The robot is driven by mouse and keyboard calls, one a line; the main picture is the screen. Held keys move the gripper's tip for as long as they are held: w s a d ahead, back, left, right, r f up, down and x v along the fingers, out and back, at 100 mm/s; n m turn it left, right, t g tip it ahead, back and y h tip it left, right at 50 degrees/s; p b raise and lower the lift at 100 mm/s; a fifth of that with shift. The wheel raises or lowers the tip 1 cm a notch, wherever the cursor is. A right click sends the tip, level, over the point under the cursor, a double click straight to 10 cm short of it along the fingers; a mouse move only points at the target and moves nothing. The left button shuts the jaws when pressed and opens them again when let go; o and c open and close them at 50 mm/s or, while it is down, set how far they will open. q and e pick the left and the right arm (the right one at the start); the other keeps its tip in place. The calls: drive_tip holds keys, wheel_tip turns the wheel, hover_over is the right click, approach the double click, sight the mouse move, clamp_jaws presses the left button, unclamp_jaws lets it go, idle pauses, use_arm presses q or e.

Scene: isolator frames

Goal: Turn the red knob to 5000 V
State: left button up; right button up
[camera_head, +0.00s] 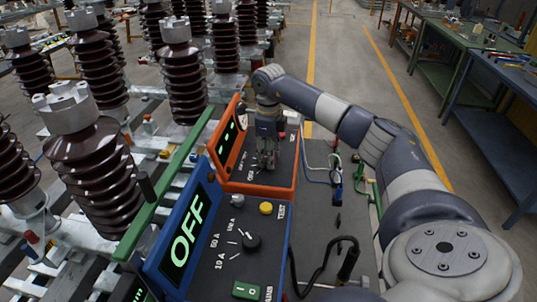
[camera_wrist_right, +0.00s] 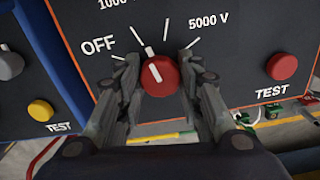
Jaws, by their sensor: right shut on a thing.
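The red knob (camera_wrist_right: 161,77) sits in the middle of the right wrist view on the dark face of the orange-framed tester (camera_head: 291,192). The 5000 V label (camera_wrist_right: 208,22) is up and right of the knob. My right gripper (camera_wrist_right: 160,84) is shut on the red knob, one finger on each side. In the head view my right gripper (camera_head: 265,162) reaches down onto the orange tester and hides the knob there. My left gripper is not in view.
A red TEST button (camera_wrist_right: 282,66) is right of the knob. A blue tester (camera_head: 174,262) with an OFF display and black knob (camera_head: 252,241) stands nearer. Brown insulators (camera_head: 95,165) fill the left. Cables lie right of the testers. Workbenches (camera_head: 490,100) stand far right.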

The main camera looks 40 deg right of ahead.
drive_tip(key=m, duration=1.1)
drive_tip(key=shift+p, duration=0.35)
drive_tip(key=shift+m, duration=1.8)
drive_tip(key=o, duration=1.1)
drive_tip(key=shift+c, duration=0.2)
wheel_tip(320, 180, up, 12)
